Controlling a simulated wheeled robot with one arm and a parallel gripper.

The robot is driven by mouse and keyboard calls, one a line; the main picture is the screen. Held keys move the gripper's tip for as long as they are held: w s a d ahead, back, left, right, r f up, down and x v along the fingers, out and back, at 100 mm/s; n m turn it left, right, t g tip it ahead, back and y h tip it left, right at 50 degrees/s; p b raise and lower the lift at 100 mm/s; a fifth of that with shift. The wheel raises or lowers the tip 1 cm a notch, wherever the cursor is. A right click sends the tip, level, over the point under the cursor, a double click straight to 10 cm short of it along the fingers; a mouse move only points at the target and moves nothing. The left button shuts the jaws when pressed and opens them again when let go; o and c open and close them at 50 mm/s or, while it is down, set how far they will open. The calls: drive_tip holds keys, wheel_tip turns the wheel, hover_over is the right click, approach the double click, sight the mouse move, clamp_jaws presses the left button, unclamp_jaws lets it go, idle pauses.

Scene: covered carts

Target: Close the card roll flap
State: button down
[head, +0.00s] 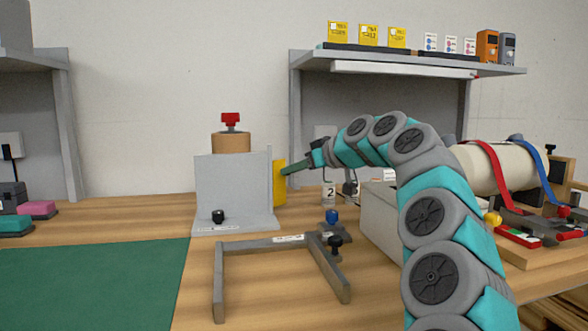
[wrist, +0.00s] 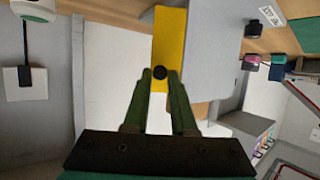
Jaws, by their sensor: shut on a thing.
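A yellow flap (head: 279,184) stands upright at the right edge of a grey stand (head: 233,185). A brown card roll (head: 231,142) with a red knob on top (head: 230,120) shows above the stand; its lower part is hidden. My gripper (head: 287,172) reaches the flap from the right. The flap's hinge is not clearly visible.
A grey bracket frame (head: 278,240) lies on the wooden bench in front, with black and blue knobs near it. A green mat (head: 95,283) is at the left. A shelf (head: 410,60) is behind.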

sight(283, 160)
drive_tip(key=shift+w+n+g+y, duration=0.2)
drive_tip(key=shift+n+g+y, duration=0.1)
drive_tip(key=shift+n+g, duration=0.15)
idle(0.5)
drive_tip(key=c, duration=0.7)
unclamp_jaws()
drive_tip(key=shift+c, duration=0.2)
drive_tip(key=shift+d, duration=0.1)
drive_tip(key=shift+r, duration=1.55)
drive_tip(key=s+d+r+b, duration=0.1)
drive_tip(key=s+d+b, duration=0.1)
drive_tip(key=s, duration=0.5)
drive_tip(key=s+d+b, duration=0.1)
drive_tip(key=s+b, duration=0.4)
drive_tip(key=s, duration=0.3)
drive_tip(key=shift+s+d+r, duration=0.25)
drive_tip(key=shift+d+r, duration=0.1)
drive_tip(key=shift+d, duration=0.05)
